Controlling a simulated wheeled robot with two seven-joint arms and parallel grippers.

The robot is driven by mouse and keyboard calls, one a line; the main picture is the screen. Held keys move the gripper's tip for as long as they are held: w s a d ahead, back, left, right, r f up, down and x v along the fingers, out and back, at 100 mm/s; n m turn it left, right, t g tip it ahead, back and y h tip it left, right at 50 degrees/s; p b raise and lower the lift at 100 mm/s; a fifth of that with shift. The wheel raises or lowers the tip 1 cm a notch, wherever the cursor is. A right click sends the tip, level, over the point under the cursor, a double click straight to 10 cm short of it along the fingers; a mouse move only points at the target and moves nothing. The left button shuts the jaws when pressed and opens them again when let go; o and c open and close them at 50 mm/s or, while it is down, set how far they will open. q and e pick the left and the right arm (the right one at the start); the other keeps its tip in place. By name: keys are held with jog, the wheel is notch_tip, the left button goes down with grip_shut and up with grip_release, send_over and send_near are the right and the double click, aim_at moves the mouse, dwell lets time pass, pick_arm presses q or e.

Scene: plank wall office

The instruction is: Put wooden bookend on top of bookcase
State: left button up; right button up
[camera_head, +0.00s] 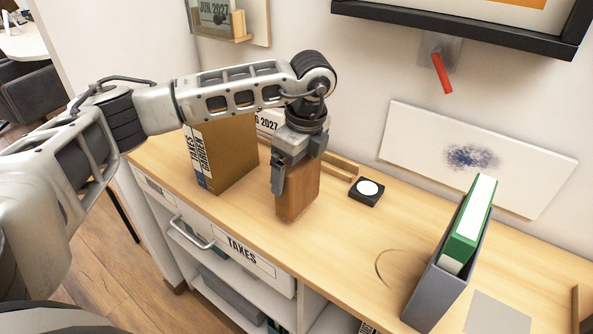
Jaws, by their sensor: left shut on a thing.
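The wooden bookend (299,191) is a brown upright block in the middle of the head view. My left gripper (296,160) reaches in from the left, points down and is shut on the bookend's upper part. The bookend is at the light wood top of the bookcase (345,255), near its front edge. I cannot tell whether its lower end touches the surface. My gripper hides part of its upper end. My right gripper is not in view.
A brown binder (222,152) stands left of the bookend. A small black box with a white disc (367,190) lies to the right. A grey file holder (447,279) with a green book (470,222) stands further right. The surface between is mostly clear. A whiteboard (478,158) leans at the wall.

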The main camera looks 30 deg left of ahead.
pick_arm(q)
jog(key=shift+f, duration=0.75)
jog(key=shift+f, duration=0.2)
jog(key=o, duration=1.1)
jog(key=shift+f, duration=0.15)
jog(key=shift+o, duration=0.3)
jog(key=shift+s, duration=0.1)
jog(key=shift+r, duration=0.35)
jog(key=r, duration=0.3)
jog(key=d+r+b, duration=0.1)
jog(key=r, duration=0.6)
jog(key=shift+d+r, duration=0.2)
jog(key=shift+d, duration=0.15)
jog(key=shift+d+r, duration=0.1)
jog(key=shift+r, duration=0.55)
